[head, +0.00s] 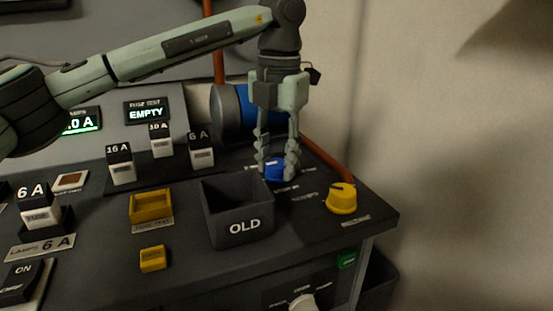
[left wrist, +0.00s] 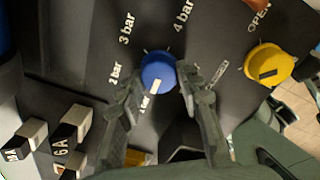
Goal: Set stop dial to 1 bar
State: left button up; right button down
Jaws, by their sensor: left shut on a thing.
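The blue stop dial (head: 274,171) sits on the dark panel top, behind and to the right of the box marked OLD. My left gripper (head: 277,175) reaches down from above with one finger on each side of the dial, shut on it. In the left wrist view the dial (left wrist: 157,68) lies between the fingertips (left wrist: 160,76). Its white mark points down and slightly left, toward a partly hidden label that seems to read 1 bar. Labels for 2 bar, 3 bar and 4 bar stand around it. My right gripper is not in view.
A yellow knob (head: 341,198) stands right of the dial, near the panel's right edge. The OLD box (head: 237,211) is in front, with fuse blocks (head: 202,151) to the left. A blue and dark cylinder (head: 230,108) and an orange pipe (head: 328,161) are close behind.

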aim_at(278, 164)
pick_arm(q)
jog(key=o, duration=1.2)
jog(key=shift+c, duration=0.2)
notch_tip(278, 164, up, 12)
jog(key=shift+d, duration=0.15)
jog(key=shift+s, duration=0.1)
